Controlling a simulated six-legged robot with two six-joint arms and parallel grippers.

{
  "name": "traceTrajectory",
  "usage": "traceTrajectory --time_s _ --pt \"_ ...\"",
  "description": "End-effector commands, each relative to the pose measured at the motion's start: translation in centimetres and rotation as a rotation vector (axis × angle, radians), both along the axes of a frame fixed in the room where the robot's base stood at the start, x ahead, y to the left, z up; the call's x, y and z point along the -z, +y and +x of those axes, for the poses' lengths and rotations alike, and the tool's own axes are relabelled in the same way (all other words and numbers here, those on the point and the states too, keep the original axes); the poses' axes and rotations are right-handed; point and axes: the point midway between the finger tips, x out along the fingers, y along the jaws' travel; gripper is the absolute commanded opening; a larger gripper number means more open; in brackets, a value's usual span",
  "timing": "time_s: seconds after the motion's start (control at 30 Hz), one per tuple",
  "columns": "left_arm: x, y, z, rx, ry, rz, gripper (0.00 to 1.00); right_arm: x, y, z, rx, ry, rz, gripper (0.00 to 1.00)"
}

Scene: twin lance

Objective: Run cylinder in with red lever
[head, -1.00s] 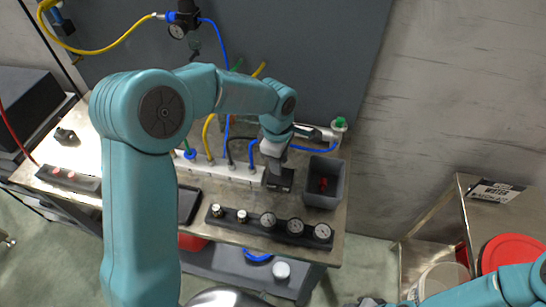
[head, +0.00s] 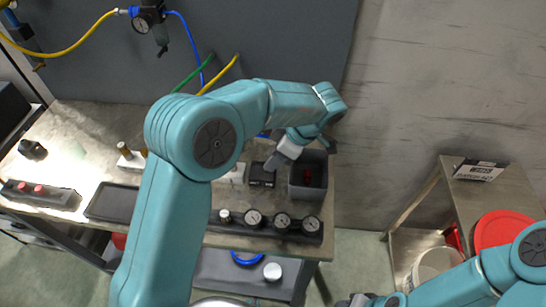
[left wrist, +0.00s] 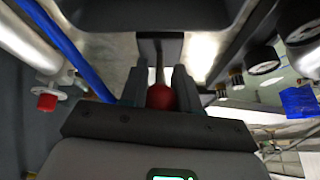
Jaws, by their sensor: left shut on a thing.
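My left gripper (head: 273,163) is over a small black valve block (head: 262,176) on the metal bench. In the left wrist view, a round red lever knob (left wrist: 160,97) sits between its two fingers, and the gripper is shut on it. A silver cylinder-like body (left wrist: 30,38) shows at the upper left of that view, with a red cap (left wrist: 47,102) on a fitting near it. I cannot tell whether its rod is in or out. In the head view my left arm hides the bench behind it. My right gripper (head: 360,300) is partly cut off at the bottom edge.
A black strip with several gauges (head: 254,218) lies in front. A black tray (head: 112,203) is at left. A side table (head: 440,190) with a red lid (head: 505,231) stands at right.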

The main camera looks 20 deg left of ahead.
Motion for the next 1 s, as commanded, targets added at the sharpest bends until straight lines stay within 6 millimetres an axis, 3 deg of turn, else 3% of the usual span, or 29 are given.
traceTrajectory --time_s 0.33,0.37,0.4,0.43,0.77,0.87,1.0 --pt "-0.1 0.0 0.1 0.003 -0.003 0.003 0.00 0.0 0.0 0.0 0.000 0.000 0.000 0.43" --pt "-0.1 0.0 0.1 0.003 -0.003 0.003 0.34 0.0 0.0 0.0 0.000 0.000 0.000 0.43" --pt "-0.1 0.0 0.1 0.003 -0.003 0.003 0.47 0.0 0.0 0.0 0.000 0.000 0.000 0.43" --pt "-0.1 0.0 0.1 0.003 -0.003 0.003 0.54 0.0 0.0 0.0 0.000 0.000 0.000 0.43" --pt "-0.3 -0.1 0.1 0.002 -0.001 0.002 0.54 0.1 0.0 0.0 0.000 0.000 0.000 0.43" --pt "-1.2 -0.7 0.3 0.002 -0.003 0.001 0.54 0.2 0.0 0.0 0.000 0.000 0.000 0.43" --pt "-3.9 -2.2 0.7 0.002 -0.007 0.000 0.54 0.5 0.0 0.0 0.000 0.000 0.000 0.43"
